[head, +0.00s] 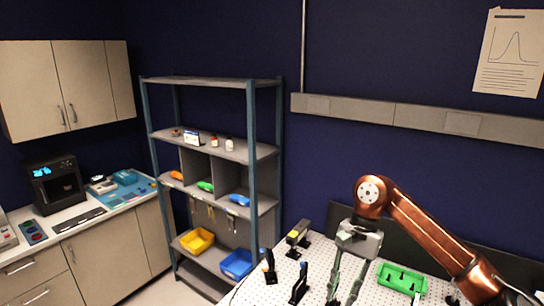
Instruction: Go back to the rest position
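My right arm, copper coloured, comes in from the right and bends down over the white perforated table (383,293). My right gripper (343,297) points down with its two long grey-green fingers apart. I see nothing held between them, though the tips are close to the bottom edge of the view. My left gripper is not in view.
A green tray (402,279) lies right of the gripper. Black mounts (299,284) and a yellow-topped device (298,233) stand left of it. A shelf rack (212,82) with bins stands further left, beyond the table, and a counter (95,220) at the far left.

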